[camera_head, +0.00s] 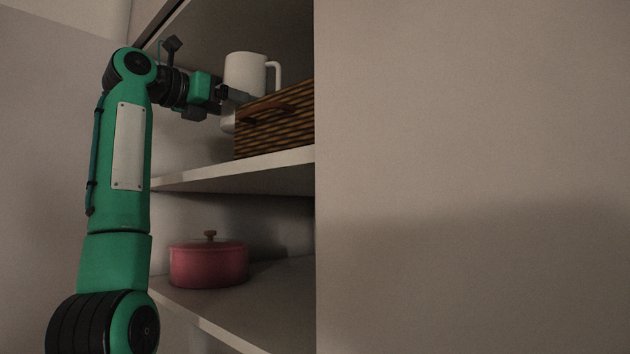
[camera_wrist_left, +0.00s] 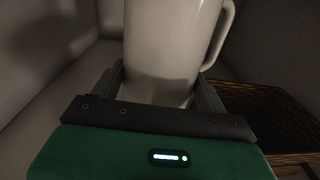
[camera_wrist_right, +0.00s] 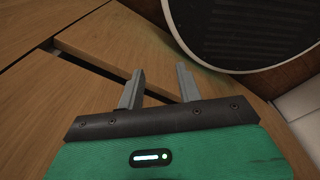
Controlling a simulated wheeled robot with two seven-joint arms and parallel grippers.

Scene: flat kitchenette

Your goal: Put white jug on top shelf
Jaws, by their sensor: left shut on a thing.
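The white jug (camera_head: 244,70) is upright in the upper shelf space in the head view, its handle to the right. My left gripper (camera_head: 236,96) is shut on the jug's body. In the left wrist view the jug (camera_wrist_left: 168,45) stands between the two fingers of the left gripper (camera_wrist_left: 165,88). A pale patch shows below the gripper; I cannot tell whether it is the jug's lower part. Whether the jug touches the shelf (camera_head: 225,175) is hidden. My right gripper (camera_wrist_right: 160,88) is open and empty in the right wrist view, outside the head view.
A woven basket (camera_head: 275,128) with a brown handle stands on the same shelf, close to the jug's right. A red lidded pot (camera_head: 208,265) sits on the shelf below. A large plain panel (camera_head: 470,170) hides the right side. Wooden surfaces (camera_wrist_right: 60,115) lie near my right gripper.

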